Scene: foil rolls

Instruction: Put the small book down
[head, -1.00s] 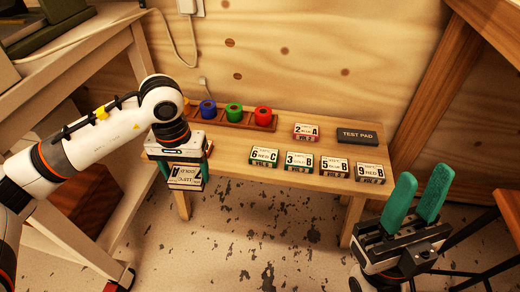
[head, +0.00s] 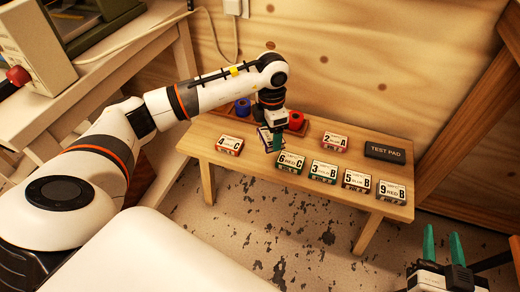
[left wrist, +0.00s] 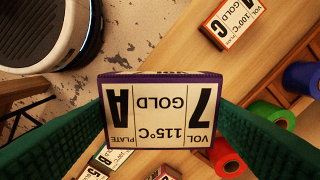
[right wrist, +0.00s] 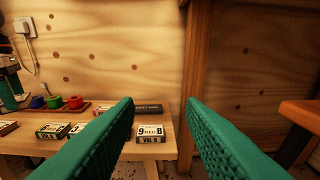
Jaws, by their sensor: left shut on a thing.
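The small book with a purple cover (head: 265,138) carries a white label, which reads VOL 7, GOLD, 115°C, PLATE A in the left wrist view (left wrist: 160,108). My left gripper (head: 275,142) is shut on it, one green finger at each side. It is over the table's middle-left part, in front of the colored rolls; I cannot tell whether it touches the tabletop. My right gripper (head: 444,246) is open and empty, off the table's front right corner. It also shows in the right wrist view (right wrist: 160,112).
On the table (head: 232,168) lie 4 C (head: 230,145), 6 C (head: 290,162), 3 B (head: 323,172), 5 B (head: 356,180), 9 B (head: 391,192) and 2 A (head: 334,141). A dark test pad (head: 385,152) is at the right. Blue (head: 243,107) and red (head: 296,120) rolls stand behind.

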